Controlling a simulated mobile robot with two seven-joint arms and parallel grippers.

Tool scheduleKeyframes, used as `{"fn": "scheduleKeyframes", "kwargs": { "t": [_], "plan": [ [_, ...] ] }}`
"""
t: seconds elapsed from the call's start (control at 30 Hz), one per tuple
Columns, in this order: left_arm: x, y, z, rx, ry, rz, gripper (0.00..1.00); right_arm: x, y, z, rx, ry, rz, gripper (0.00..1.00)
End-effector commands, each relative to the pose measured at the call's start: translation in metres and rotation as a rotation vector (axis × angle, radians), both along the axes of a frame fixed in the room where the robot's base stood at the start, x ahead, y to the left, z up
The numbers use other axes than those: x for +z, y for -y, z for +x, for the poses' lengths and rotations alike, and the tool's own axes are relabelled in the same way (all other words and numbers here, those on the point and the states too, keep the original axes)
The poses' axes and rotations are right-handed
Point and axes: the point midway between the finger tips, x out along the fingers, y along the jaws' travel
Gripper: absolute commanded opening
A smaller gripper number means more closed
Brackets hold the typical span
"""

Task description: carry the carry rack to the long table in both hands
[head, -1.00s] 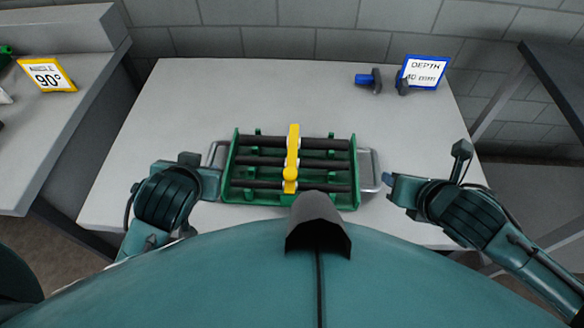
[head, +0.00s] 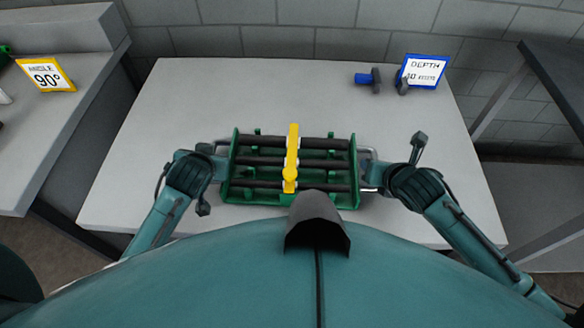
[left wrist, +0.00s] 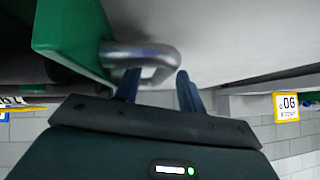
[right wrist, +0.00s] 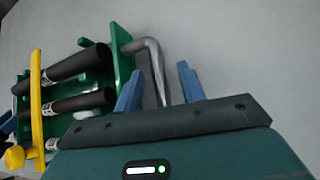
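The carry rack (head: 240,180) is green with dark rollers and a yellow bar across its middle, and sits on the light grey table. It has a metal handle at each end. My left gripper (left wrist: 158,88) is open at the rack's left handle (left wrist: 140,54), with one finger inside the loop and one outside. My right gripper (right wrist: 160,85) is open at the right handle (right wrist: 157,70), with its fingers on either side of the bar. Neither gripper is closed on a handle. The head view hides the fingertips.
The table (head: 250,90) under the rack is mostly clear. A blue-framed depth sign (head: 423,71) and a small blue and dark tool (head: 370,79) stand at its back right. A grey bench (head: 60,120) with an angle sign (head: 46,75) is at left. A dark-edged table (head: 550,90) is at right.

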Motion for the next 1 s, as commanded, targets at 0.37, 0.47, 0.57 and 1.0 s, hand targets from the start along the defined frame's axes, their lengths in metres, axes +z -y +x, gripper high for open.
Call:
{"fn": "scheduleKeyframes", "kwargs": {
  "t": [0.37, 0.47, 0.57, 1.0],
  "plan": [
    [0.0001, 0.0001, -0.0003, 0.000, 0.000, 0.000, 0.22, 0.0001, 0.0001, -0.0003, 0.000, 0.000, 0.000, 0.22],
    [0.0002, 0.0001, -0.0004, 0.000, 0.000, 0.000, 0.14, 0.0001, 0.0001, -0.0004, 0.000, -0.001, 0.000, 0.13],
    [0.0002, 0.0001, -0.0004, 0.000, 0.000, 0.000, 0.05, 0.0001, 0.0002, -0.0004, 0.000, -0.001, -0.001, 0.05],
    [0.0002, -0.0001, -0.0004, 0.000, -0.001, 0.000, 0.00, -0.0001, 0.0006, -0.0006, -0.001, -0.001, -0.001, 0.00]
  ]
}}
